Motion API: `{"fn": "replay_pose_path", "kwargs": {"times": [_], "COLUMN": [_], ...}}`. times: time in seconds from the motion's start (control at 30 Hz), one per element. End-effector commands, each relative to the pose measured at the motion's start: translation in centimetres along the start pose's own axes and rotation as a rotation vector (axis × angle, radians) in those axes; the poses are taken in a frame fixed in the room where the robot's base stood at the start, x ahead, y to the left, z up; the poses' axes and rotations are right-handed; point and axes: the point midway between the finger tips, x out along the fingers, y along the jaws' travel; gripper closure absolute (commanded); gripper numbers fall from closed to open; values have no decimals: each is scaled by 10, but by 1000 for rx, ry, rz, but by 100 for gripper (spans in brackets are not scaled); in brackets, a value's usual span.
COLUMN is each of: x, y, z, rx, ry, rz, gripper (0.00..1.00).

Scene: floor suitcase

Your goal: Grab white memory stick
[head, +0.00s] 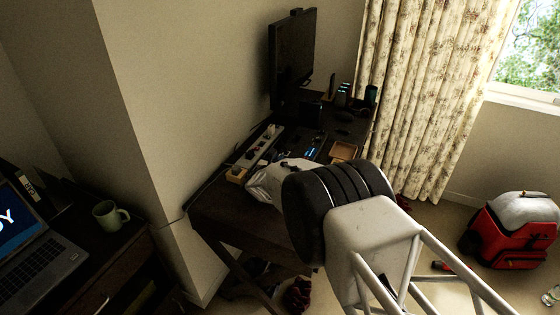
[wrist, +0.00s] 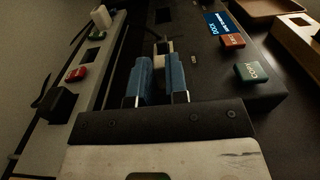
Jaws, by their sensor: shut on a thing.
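In the wrist view, the blue pads of my gripper (wrist: 160,78) are close together around a small pale piece, the white memory stick (wrist: 159,62). Only a little of the stick shows between the pads, and its far end is hard to make out in the dark. The pads are over the gap between a grey strip and a dark dock. In the head view, the white hand of my gripper (head: 270,183) is low over the near part of the dark desk. Its fingertips and the stick are hidden or too small there.
The grey strip (wrist: 97,65) carries a white block (wrist: 101,17), a red piece (wrist: 76,74) and a black block (wrist: 62,104). The dark dock (wrist: 215,75) holds red and teal labelled pieces. A monitor (head: 292,48) stands at the desk's back; a wooden tray (head: 343,151) lies right.

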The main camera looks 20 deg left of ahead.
Motion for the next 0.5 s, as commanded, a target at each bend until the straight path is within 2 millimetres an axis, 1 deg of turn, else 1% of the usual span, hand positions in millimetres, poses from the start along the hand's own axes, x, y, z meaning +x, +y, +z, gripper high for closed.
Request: {"fn": "replay_pose_path", "kwargs": {"times": [0.27,0.37,0.5], "x": [0,0,0], "y": [0,0,0], "z": [4,10,23], "rx": [0,1,1], "ry": [0,-1,-1], "rz": [0,0,0], "gripper": [100,100,100]}}
